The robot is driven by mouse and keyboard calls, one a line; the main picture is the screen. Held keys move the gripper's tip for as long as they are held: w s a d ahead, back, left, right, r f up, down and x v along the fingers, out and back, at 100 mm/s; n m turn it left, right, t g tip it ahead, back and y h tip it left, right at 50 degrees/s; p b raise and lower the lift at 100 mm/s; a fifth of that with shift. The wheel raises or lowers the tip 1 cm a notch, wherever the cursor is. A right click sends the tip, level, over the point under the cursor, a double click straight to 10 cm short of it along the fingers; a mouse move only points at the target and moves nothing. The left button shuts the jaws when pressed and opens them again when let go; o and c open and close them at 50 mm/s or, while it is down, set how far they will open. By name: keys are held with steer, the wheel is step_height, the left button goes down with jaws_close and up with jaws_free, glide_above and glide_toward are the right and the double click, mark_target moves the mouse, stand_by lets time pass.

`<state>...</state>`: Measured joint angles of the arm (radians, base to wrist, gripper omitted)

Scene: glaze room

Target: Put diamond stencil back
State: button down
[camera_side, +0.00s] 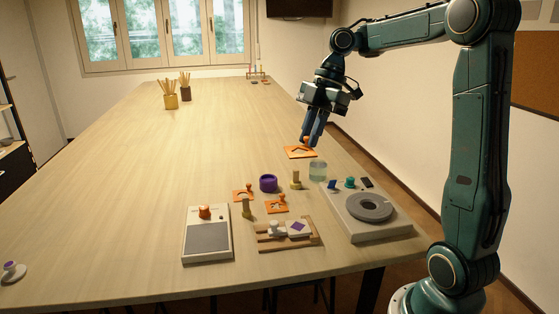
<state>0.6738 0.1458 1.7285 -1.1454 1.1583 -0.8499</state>
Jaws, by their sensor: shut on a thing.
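An orange stencil plate (293,153) with an angular cut-out is under my gripper (306,143) at the table's right side. My gripper points down and is shut on the stencil's orange knob. The small size leaves it unclear whether the plate touches the table or hangs just above it. Two other orange stencils with knobs lie nearer: one on the left (238,196) and one on the right (272,208). Their cut-outs are too small to tell. A purple diamond (298,226) shows on a white tile (287,233) in the wooden holder (265,243).
A purple ring-shaped pot (268,183), a glass jar (317,171) and yellowish blocks stand in the middle group. A grey box with a round plate (353,227) stands at the right, and a scale-like box (193,248) at the left. The table's left and far areas are mostly clear.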

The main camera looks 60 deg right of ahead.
steer(key=m+t+h, duration=0.1)
steer(key=m, duration=0.3)
glide_above(315, 200)
steer(key=s, duration=0.1)
step_height(315, 200, down, 2)
steer(key=f, duration=1.5)
steer(key=shift+d+f, duration=0.4)
steer(key=shift+f, duration=0.1)
steer(key=shift+f, duration=2.05)
steer(key=shift+f, duration=0.1)
steer(key=c, duration=1.4)
jaws_free()
steer(key=v, duration=1.2)
steer(key=shift+s, duration=0.2)
